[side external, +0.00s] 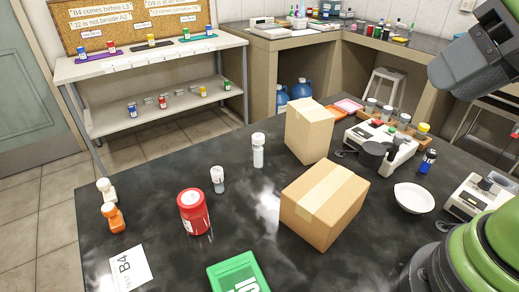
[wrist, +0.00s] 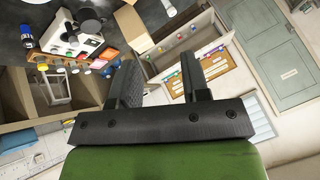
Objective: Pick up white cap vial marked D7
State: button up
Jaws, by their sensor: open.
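A small clear vial with a whitish cap (side external: 218,179) stands upright on the black bench, left of centre in the side view. A taller white-capped bottle (side external: 258,150) stands behind and right of it. Another white bottle (side external: 106,189) stands near the left edge. I cannot read D7 on any of them. My gripper (wrist: 158,75) is open, with nothing between its fingers in the wrist view. In the side view a dark part of my arm's end shows high at the upper right, well away from these vials; its fingertips are not clear there.
Cardboard boxes (side external: 325,203) (side external: 309,130) stand right of the vials. A red jar (side external: 194,212), orange bottle (side external: 114,217), green box (side external: 238,272) and B4 card (side external: 118,270) lie around them. A white dish (side external: 414,198) and instruments are at right. Shelves with coloured vials stand behind.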

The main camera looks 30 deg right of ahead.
jog(key=o, duration=0.3)
jog(key=shift+o, duration=0.2)
jog(key=n+g+h, duration=0.1)
jog(key=g+h, duration=0.1)
send_over(259, 138)
jog(key=s+d, duration=0.2)
jog(key=s, duration=0.4)
notch_tip(259, 138, down, 10)
jog(key=shift+n+g+h, duration=0.4)
jog(key=shift+n, duration=0.1)
jog(key=x, duration=0.4)
jog(key=a+x, duration=0.1)
jog(key=x, duration=0.3)
jog(key=a+x, duration=0.1)
jog(key=x, duration=0.3)
jog(key=shift+w+a+f, duration=0.1)
jog(key=shift+w+f, duration=0.05)
jog(key=shift+w, duration=0.15)
jog(key=shift+a+x, duration=0.15)
jog(key=shift+x, duration=1.25)
jog(key=shift+a+x, duration=0.2)
jog(key=shift+x, duration=1.15)
